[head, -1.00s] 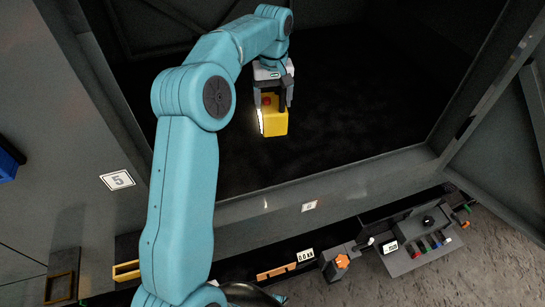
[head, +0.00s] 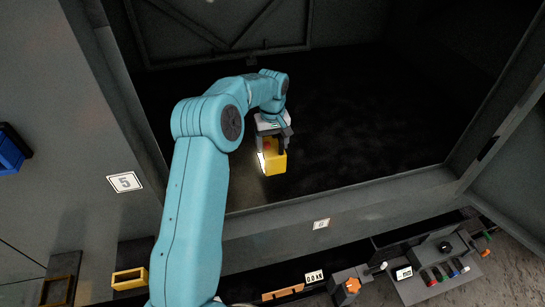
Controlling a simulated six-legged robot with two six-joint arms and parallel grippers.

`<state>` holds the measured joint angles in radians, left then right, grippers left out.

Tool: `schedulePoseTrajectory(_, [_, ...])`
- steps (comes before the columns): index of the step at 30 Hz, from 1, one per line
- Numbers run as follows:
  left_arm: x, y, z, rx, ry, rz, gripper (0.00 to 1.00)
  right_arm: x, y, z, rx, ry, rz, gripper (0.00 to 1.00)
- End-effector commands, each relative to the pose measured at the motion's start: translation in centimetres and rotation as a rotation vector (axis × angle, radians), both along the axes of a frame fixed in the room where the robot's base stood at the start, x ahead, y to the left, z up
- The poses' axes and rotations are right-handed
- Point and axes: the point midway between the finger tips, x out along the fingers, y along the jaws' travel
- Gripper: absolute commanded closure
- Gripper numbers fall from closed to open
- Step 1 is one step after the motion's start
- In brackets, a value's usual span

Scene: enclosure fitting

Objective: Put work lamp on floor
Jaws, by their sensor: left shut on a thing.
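The work lamp (head: 274,163) is a yellow box with a lit white face on its left side and a red spot near its top. My left gripper (head: 272,143) is shut on its upper part. The lamp hangs upright below the gripper, inside the dark enclosure. The dark enclosure floor (head: 370,130) spreads behind and to the right of it. I cannot tell how far the lamp is above the floor. My right gripper is not in view.
The enclosure's front sill (head: 400,190) runs below the lamp, with a number plate (head: 321,224). A grey panel with a "5" plate (head: 124,182) stands at the left. The floor right of the lamp looks clear.

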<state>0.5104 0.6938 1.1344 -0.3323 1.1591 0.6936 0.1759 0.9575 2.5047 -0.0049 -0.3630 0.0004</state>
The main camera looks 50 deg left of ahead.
Motion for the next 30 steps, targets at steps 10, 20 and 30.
schedulePoseTrajectory(10, [0.0, 0.0, -4.9, 0.001, 0.0, 0.0, 1.0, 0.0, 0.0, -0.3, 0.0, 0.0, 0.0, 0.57])
schedulePoseTrajectory(20, [0.1, 0.0, -5.7, 0.003, -0.004, 0.0, 1.0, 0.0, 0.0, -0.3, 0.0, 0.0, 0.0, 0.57])
schedulePoseTrajectory(30, [0.0, 0.0, -6.0, 0.0, 0.0, -0.001, 0.01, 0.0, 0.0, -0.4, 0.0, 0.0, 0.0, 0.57])
